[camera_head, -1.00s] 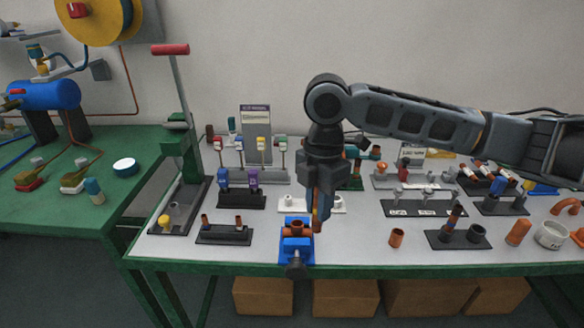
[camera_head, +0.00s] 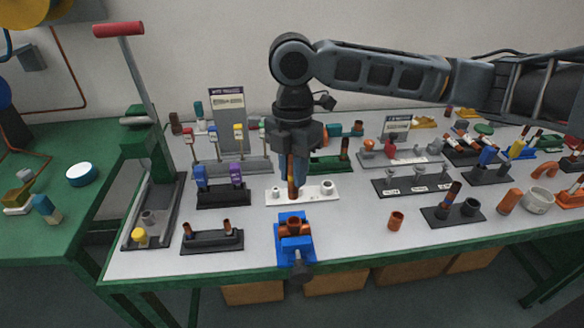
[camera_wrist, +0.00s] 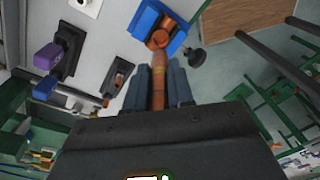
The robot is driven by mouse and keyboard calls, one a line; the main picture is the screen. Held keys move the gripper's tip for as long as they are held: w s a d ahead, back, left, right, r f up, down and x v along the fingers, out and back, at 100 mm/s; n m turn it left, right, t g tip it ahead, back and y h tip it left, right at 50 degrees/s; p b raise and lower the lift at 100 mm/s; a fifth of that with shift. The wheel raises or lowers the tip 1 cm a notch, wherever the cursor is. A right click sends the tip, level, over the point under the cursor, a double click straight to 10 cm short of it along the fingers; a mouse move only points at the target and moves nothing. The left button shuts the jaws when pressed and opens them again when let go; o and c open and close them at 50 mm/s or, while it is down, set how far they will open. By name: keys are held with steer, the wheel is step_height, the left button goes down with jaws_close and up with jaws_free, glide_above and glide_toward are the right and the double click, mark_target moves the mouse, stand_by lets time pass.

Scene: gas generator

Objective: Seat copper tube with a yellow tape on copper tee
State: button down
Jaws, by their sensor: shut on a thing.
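My gripper (camera_head: 292,178) is shut on a copper tube (camera_head: 293,190) with yellow tape, which hangs roughly upright. In the wrist view the tube (camera_wrist: 158,92) stands out between the two fingers (camera_wrist: 158,88), toward the tee. The copper tee (camera_head: 294,224) sits in a blue vise (camera_head: 283,243) near the table's front edge. The wrist view also shows the tee (camera_wrist: 162,37) and the vise (camera_wrist: 143,22). In the head view the tube's lower end is above the tee's opening in the picture, with a visible gap. The exact alignment in depth is hard to tell.
A white plate with fittings (camera_head: 312,194) is behind the vise. A black stand with two short copper pieces (camera_head: 212,240) is left of it, and a loose copper piece (camera_head: 396,220) is right. Tabletop between these is bare.

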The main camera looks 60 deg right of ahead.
mark_target(294, 194)
steer(key=shift+s+a+f+b, duration=0.1)
steer(key=shift+f+b, duration=0.9)
steer(key=shift+f, duration=0.5)
steer(key=shift+s+a+f+b, duration=0.1)
steer(key=shift+f+b, duration=0.9)
steer(key=shift+f, duration=0.45)
steer(key=shift+f+b, duration=0.9)
steer(key=shift+f, duration=0.65)
steer(key=c, duration=0.9)
jaws_free()
steer(key=shift+r, duration=0.1)
steer(key=shift+w+d+r, duration=0.1)
steer(key=shift+r, duration=1.85)
steer(key=shift+w+d+r, duration=0.1)
steer(key=shift+r, duration=1.8)
